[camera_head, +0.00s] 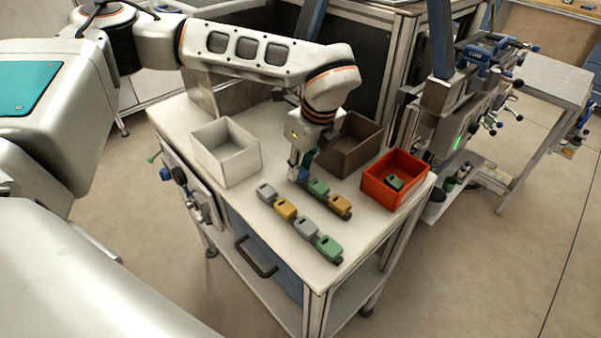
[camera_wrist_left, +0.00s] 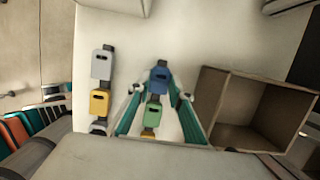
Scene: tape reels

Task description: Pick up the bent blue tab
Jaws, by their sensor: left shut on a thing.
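The blue tab (camera_wrist_left: 159,80) is at the end of a short row, just beyond a green tab (camera_wrist_left: 152,115) in the left wrist view. It looks turned slightly out of line with the row; its bend is too small to make out. In the head view the blue tab (camera_head: 303,174) shows partly below my left gripper (camera_head: 298,167), which points down at the table. My left gripper (camera_wrist_left: 158,90) is shut on the blue tab, with a finger on each side. My right gripper is not in view.
The row continues with a green (camera_head: 318,187) and a yellow tab (camera_head: 340,204). A parallel row of grey, yellow and green tabs (camera_head: 284,209) lies nearer. A white bin (camera_head: 240,160), a brown bin (camera_head: 345,158) and a red bin (camera_head: 378,190) holding a green tab (camera_head: 394,183) stand around.

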